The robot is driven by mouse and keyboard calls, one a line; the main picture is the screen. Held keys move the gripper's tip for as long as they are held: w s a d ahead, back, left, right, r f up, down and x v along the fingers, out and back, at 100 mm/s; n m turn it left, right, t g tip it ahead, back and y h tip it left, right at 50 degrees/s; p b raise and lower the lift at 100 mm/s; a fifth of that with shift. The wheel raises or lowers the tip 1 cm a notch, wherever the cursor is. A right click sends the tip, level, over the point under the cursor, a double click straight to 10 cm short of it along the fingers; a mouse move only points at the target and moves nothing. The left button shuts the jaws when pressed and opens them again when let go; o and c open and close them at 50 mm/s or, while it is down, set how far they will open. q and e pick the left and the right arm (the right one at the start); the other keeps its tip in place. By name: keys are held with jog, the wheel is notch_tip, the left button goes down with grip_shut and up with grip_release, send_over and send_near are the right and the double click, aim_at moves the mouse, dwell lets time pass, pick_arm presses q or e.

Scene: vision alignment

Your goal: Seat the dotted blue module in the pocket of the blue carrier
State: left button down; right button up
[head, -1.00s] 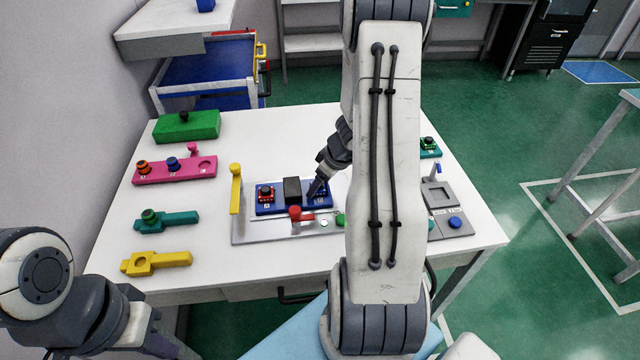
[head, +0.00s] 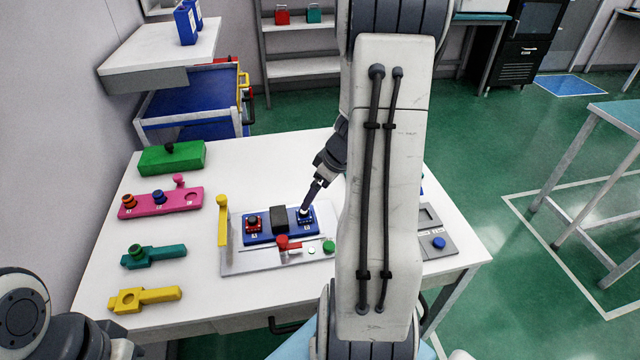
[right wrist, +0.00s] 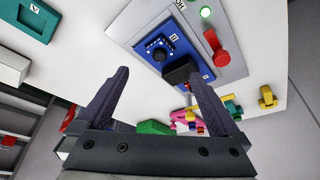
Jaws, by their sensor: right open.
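The blue carrier (head: 262,238) lies on a grey plate on the white table, and also shows in the right wrist view (right wrist: 150,28). The dotted blue module (head: 305,222), a small blue square with white dots and a black knob, sits at the carrier's right end. It shows beyond my fingertips in the right wrist view (right wrist: 157,56); I cannot tell if it is fully down in the pocket. My right gripper (right wrist: 158,76) is open and empty, close above the module. A red module (head: 253,225) sits at the carrier's left end. My left gripper is out of view.
A black block (head: 279,218) stands mid-carrier. A red lever (head: 287,243) and a yellow post (head: 222,215) flank it on the grey plate (head: 240,262). Pink (head: 160,199), teal (head: 152,256), yellow (head: 146,299) and green (head: 172,158) fixtures stand left. My right arm hides table to the right.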

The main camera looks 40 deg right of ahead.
jog(key=shift+v, duration=1)
jog(key=a+r+n+g+y, duration=0.2)
jog(key=a+r+n, duration=0.15)
jog(key=a, duration=1.95)
jog(key=s+a+r+n+g+h, duration=0.1)
jog(key=s+a+r+g+h, duration=0.1)
jog(key=s+a, duration=1)
jog(key=s+r, duration=0.1)
jog(key=s, duration=0.3)
jog(key=shift+r, duration=0.2)
jog(key=shift+s+a, duration=0.1)
jog(key=shift+a, duration=0.05)
